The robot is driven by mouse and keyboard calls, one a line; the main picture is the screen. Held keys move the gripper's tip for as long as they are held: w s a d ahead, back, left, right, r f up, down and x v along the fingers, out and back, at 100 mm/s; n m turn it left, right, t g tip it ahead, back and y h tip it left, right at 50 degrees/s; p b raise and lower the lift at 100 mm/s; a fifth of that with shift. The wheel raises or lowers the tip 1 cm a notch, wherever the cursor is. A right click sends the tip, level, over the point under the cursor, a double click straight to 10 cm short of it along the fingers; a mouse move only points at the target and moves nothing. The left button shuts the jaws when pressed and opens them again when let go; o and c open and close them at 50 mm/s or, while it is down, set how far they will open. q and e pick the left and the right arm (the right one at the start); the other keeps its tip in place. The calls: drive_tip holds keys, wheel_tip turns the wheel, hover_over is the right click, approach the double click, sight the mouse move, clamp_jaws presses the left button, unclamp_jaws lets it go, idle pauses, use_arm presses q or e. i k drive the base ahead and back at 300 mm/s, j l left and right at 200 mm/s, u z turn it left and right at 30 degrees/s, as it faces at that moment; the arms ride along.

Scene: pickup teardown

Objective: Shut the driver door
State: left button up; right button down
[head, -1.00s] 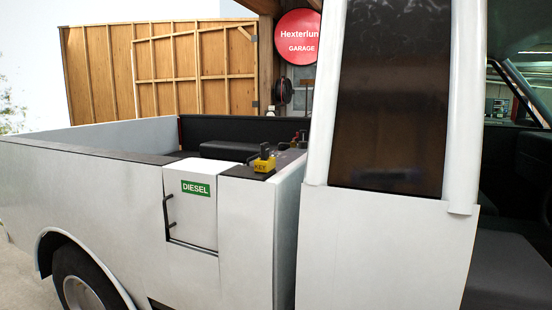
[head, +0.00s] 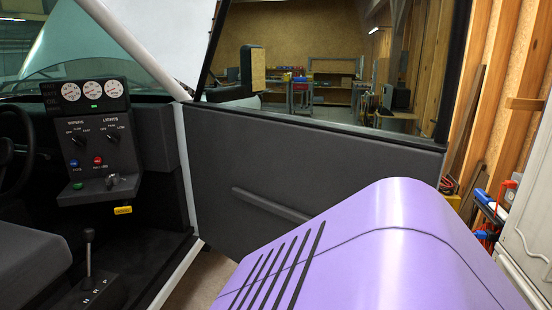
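The driver door (head: 270,160) stands open. Its dark grey inner panel faces me, with a slanted grey pull bar (head: 270,205) on it and a black-framed window above. It meets the cab at the pale pillar (head: 186,165) on the left and reaches out to the right. Its lower right part is hidden by a purple surface close to the camera. Neither of my grippers is in view, and no contact with the door is visible.
The cab at left has a dash panel (head: 98,145), steering wheel (head: 15,150), gear lever (head: 88,255) and grey seat (head: 30,222). Garage shelving (head: 335,90) shows through the door window. At right stand a timber-framed wall (head: 500,90) and a white cabinet (head: 530,235).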

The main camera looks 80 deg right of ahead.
sight(298, 108)
drive_tip(key=k+z, duration=0.1)
drive_tip(key=z, duration=2.35)
